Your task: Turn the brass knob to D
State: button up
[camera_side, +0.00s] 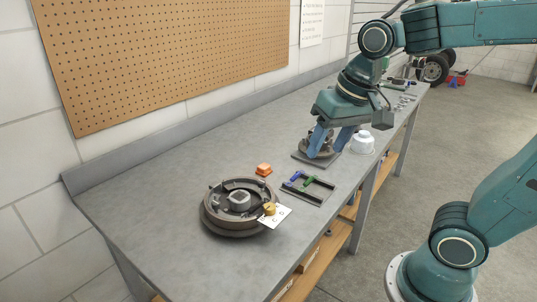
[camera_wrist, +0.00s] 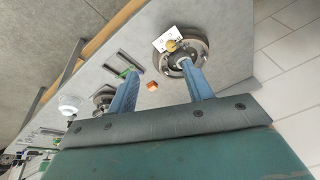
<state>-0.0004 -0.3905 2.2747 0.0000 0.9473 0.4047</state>
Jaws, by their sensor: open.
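The brass knob (camera_side: 269,208) sits on a white card (camera_side: 276,217) at the right front edge of a round brake drum assembly (camera_side: 229,222) on the bench. In the wrist view the knob (camera_wrist: 171,46) and card (camera_wrist: 160,38) show beside the drum, beyond my fingertips. The card's marks are too small to read, so I cannot tell which letter the knob points to. My gripper (camera_side: 326,152) has two blue fingers, spread apart and empty. In the side view it is up and to the right of the knob, well apart from it; the wrist view also shows my gripper (camera_wrist: 160,69).
An orange block (camera_side: 263,169) lies behind the drum. A dark frame (camera_side: 307,188) with blue and green clamps lies right of it. A smaller hub on a plate (camera_side: 300,157) and a white container (camera_side: 362,142) stand farther along. The bench (camera_side: 150,190) left of the drum is clear.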

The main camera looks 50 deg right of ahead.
jog(key=w+f+m+g, duration=0.2)
jog(key=w+f+m, duration=0.15)
jog(key=w, duration=0.45)
jog(key=m+g, duration=0.2)
jog(key=m, duration=0.3)
send_over(270, 206)
notch_tip(270, 206, down, 4)
jog(key=shift+n, duration=0.25)
jog(key=shift+f, duration=0.15)
jog(key=shift+f, duration=6.8)
jog(key=shift+c, duration=0.2)
jog(key=c, duration=0.9)
